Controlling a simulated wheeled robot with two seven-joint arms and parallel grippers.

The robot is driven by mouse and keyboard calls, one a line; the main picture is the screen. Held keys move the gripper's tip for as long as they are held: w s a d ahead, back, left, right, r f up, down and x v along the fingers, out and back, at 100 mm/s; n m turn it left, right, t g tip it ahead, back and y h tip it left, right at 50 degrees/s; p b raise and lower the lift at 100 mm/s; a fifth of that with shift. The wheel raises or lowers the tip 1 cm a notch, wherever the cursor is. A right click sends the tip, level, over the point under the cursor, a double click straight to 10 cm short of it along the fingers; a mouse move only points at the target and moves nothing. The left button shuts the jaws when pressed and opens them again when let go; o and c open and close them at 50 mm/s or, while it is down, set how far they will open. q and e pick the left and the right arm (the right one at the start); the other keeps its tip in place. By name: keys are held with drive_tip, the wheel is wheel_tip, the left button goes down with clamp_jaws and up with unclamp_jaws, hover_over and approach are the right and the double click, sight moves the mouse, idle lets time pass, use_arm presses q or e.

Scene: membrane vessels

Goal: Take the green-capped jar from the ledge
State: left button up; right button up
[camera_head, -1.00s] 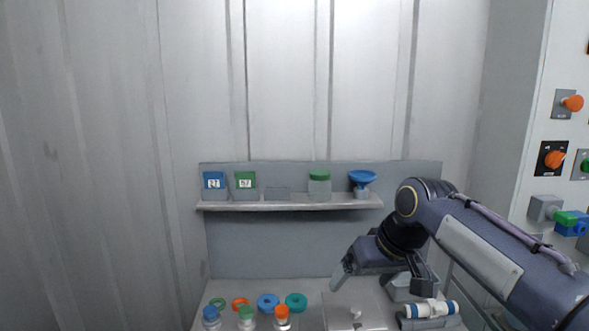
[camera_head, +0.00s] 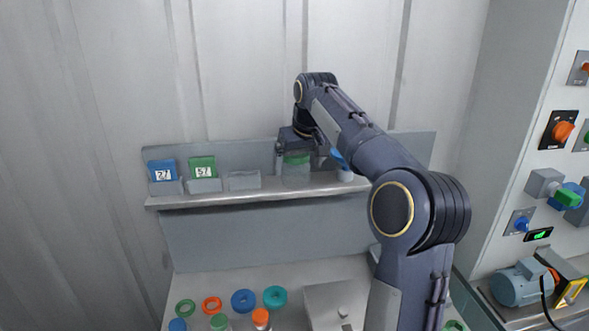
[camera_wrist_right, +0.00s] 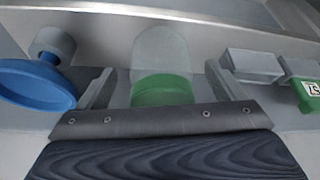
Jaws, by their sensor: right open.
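The green-capped jar (camera_head: 296,172) stands on the ledge (camera_head: 240,194), with a clear body and a green lid. My right gripper (camera_head: 299,165) is at the jar, its fingers on either side of it near the lid. In the right wrist view the jar (camera_wrist_right: 162,62) lies between the two open fingers (camera_wrist_right: 163,88), with a visible gap on each side. My left gripper is not in view.
A blue funnel-like piece (camera_wrist_right: 38,80) is close beside the gripper, partly hidden by my arm in the head view. A small grey holder (camera_head: 243,180) and blue (camera_head: 162,170) and green (camera_head: 203,167) label cards are to the left. Rings and capped bottles sit on the bench below.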

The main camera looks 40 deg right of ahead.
sight(297, 170)
drive_tip(key=shift+x, duration=1.6)
drive_tip(key=shift+c, duration=0.2)
drive_tip(key=c, duration=1)
drive_tip(key=shift+r, duration=0.15)
